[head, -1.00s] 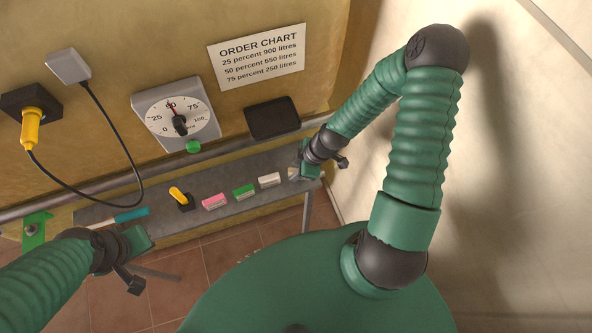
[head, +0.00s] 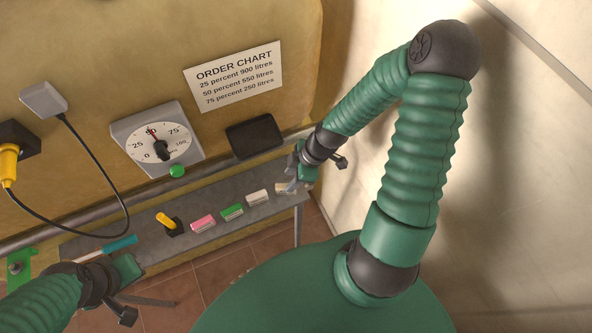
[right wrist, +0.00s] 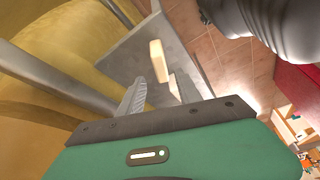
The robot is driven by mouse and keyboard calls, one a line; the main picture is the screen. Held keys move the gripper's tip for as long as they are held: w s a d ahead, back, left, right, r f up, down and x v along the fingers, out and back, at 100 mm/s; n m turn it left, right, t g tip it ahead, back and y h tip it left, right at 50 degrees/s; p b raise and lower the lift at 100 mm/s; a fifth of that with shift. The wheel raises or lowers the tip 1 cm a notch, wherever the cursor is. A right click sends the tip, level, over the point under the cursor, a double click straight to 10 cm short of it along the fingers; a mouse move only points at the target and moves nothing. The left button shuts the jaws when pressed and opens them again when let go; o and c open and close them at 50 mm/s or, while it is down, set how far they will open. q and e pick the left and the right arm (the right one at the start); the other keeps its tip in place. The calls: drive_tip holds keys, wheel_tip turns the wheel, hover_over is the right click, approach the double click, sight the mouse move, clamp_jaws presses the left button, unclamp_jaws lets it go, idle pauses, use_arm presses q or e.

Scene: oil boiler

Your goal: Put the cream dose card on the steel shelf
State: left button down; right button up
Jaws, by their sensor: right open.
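The cream dose card (head: 258,197) is a small pale block with a whitish lower part, lying on the grey steel shelf (head: 215,232) at the right end of a row of cards. My right gripper (head: 291,187) is just right of it, low over the shelf's right end, open and empty. In the right wrist view the cream card (right wrist: 157,58) stands out ahead, beyond and between the two fingers (right wrist: 160,90), apart from them. My left gripper (head: 140,290) hangs at the shelf's front left; its finger gap is unclear.
A green card (head: 232,211), a pink card (head: 202,223) and a yellow-handled switch (head: 168,222) sit left of the cream card. A teal-handled tool (head: 120,244) lies further left. Above are a dial (head: 160,145), a black pad (head: 254,137) and an order chart (head: 236,77). A pale wall (head: 520,200) stands right.

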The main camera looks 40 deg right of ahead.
drive_tip(key=s+a+r+m+h, duration=0.1)
drive_tip(key=a+r+m, duration=0.1)
drive_tip(key=r+m, duration=0.3)
drive_tip(key=s+a+r+m+h, duration=0.2)
drive_tip(key=r+m, duration=0.3)
drive_tip(key=r, duration=0.3)
drive_tip(key=shift+a+r+m+h+p, duration=0.2)
drive_tip(key=shift+a+m+h+p, duration=0.15)
drive_tip(key=shift+a, duration=0.3)
drive_tip(key=shift+a, duration=0.1)
drive_tip(key=shift+a+r, duration=0.1)
drive_tip(key=shift+a, duration=0.25)
drive_tip(key=shift+d, duration=0.3)
